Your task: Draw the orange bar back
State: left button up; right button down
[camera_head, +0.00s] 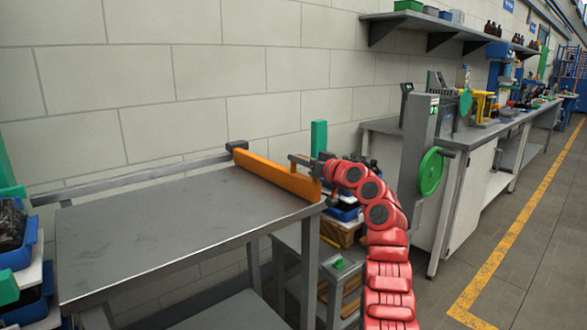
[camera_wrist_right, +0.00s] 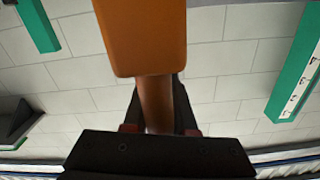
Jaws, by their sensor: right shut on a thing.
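The orange bar (camera_head: 275,175) lies across the right side of the grey table (camera_head: 170,220), running from the wall-side rail to the table's near right corner. My right gripper (camera_head: 303,162) is at the near end of the bar, with my red arm reaching in from the lower right. In the right wrist view the wide orange end of the bar (camera_wrist_right: 145,40) fills the top middle. A narrower orange-brown part below it sits between the two dark fingers of my right gripper (camera_wrist_right: 157,105), which is shut on it. My left gripper is not in view.
A grey rail (camera_head: 140,177) runs along the table's wall side. Blue bins (camera_head: 20,250) stand at the left. A grey post with a green wheel (camera_head: 431,172) and a workbench stand right of my arm. The tabletop is bare.

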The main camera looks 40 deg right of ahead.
jog(key=shift+d, duration=0.15)
jog(key=c, duration=1.2)
grip_release()
jog(key=o, duration=0.4)
jog(key=shift+d+f, duration=0.1)
jog(key=shift+d, duration=0.05)
jog(key=shift+o, duration=0.2)
jog(key=shift+s, duration=0.1)
jog(key=s+p, duration=0.1)
jog(key=s, duration=1.6)
jog(key=shift+d+p, duration=0.2)
jog(key=shift+p, duration=0.2)
jog(key=shift+s, duration=0.1)
